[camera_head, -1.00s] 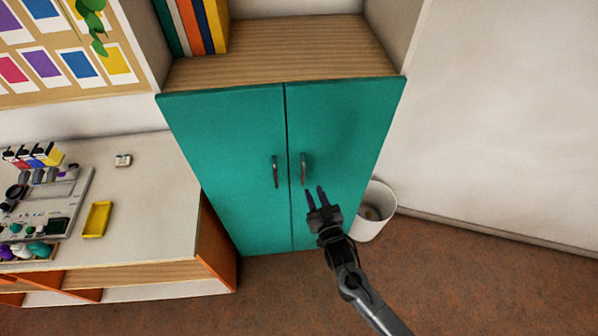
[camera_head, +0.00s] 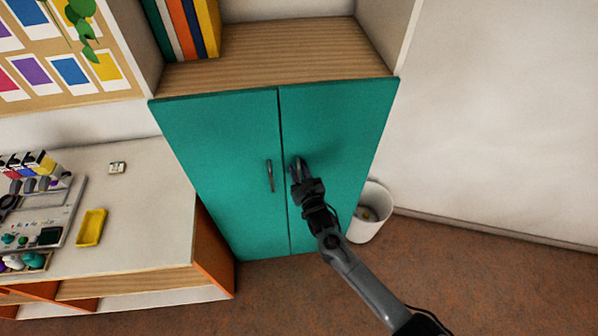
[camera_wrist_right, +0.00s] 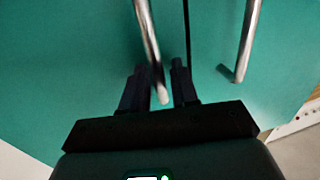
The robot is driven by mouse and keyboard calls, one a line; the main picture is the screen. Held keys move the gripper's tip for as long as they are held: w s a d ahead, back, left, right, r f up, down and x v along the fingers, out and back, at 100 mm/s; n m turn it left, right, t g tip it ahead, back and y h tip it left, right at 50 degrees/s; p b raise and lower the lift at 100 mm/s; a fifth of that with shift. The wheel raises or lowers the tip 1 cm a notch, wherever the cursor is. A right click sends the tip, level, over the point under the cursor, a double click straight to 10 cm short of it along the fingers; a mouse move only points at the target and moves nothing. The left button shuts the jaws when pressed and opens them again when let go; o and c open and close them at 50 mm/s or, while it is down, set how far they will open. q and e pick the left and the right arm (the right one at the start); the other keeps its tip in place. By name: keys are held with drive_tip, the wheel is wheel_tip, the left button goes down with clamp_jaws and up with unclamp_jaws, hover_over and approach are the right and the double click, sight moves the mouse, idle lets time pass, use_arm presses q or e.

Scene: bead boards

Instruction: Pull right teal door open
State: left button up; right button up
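The right teal door (camera_head: 342,130) of the cabinet is shut, flush beside the left teal door (camera_head: 222,150). My right gripper (camera_head: 298,168) is at the right door's handle and mostly covers it in the head view. In the right wrist view the metal handle (camera_wrist_right: 148,38) runs down between the two dark fingers of the gripper (camera_wrist_right: 161,72). The fingers are apart, with a gap beside the handle, which lies nearer the left finger. The left door's handle (camera_wrist_right: 247,42) is to the right in that view, outside the fingers. My left gripper is not in view.
A white bin (camera_head: 370,212) stands on the floor right of the cabinet, close to my right arm. A desk (camera_head: 150,190) with a yellow tray (camera_head: 91,228) is on the left. Open brown floor (camera_head: 290,295) lies in front of the doors.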

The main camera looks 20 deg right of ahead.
drive_tip(key=shift+c, duration=0.4)
clamp_jaws()
drive_tip(key=shift+s, duration=0.15)
